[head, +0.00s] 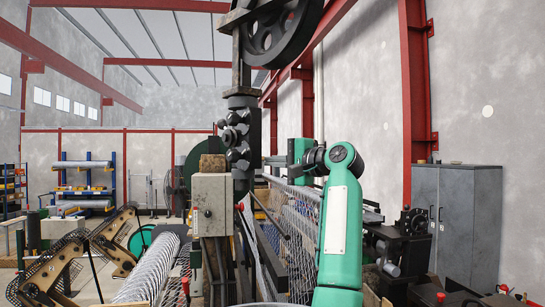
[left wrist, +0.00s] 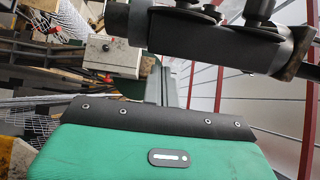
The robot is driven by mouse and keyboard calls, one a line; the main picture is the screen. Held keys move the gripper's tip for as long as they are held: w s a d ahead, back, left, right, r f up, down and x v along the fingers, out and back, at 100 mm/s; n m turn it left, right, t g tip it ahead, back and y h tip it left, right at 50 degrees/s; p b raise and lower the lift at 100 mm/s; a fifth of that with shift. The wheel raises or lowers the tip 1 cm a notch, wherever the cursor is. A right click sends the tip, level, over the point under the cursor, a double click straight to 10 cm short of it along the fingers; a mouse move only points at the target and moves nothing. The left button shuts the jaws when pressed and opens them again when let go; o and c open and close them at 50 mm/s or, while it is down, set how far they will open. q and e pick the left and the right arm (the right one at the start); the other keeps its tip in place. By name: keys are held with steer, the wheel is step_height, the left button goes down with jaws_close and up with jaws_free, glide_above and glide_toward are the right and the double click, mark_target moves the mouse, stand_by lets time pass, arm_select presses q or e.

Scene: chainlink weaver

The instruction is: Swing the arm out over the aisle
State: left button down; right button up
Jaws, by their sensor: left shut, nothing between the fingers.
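A teal arm, which looks like mine, rises from the bottom in the head view, right of centre. Its dark end, where my left gripper (head: 314,160) is, points left at the height of the machine frame. The gripper is shut and empty; its fingers are small and dark there. Pale floor of an aisle (head: 8,262) shows at the lower left, partly hidden by machinery. In the left wrist view a green body with a black edge fills the bottom, and a dark cylindrical part crosses the top. My right gripper is not in view.
A dark machine column (head: 240,140) with a wheel above it and a grey control box (head: 212,205) stand close in the middle. A wire mesh roll (head: 153,270) lies left. A grey cabinet (head: 470,220) stands right. Blue racks (head: 85,180) stand far back.

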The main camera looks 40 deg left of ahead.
arm_select(q)
steer(key=shift+s+a, duration=0.25)
steer(key=shift+s, duration=0.05)
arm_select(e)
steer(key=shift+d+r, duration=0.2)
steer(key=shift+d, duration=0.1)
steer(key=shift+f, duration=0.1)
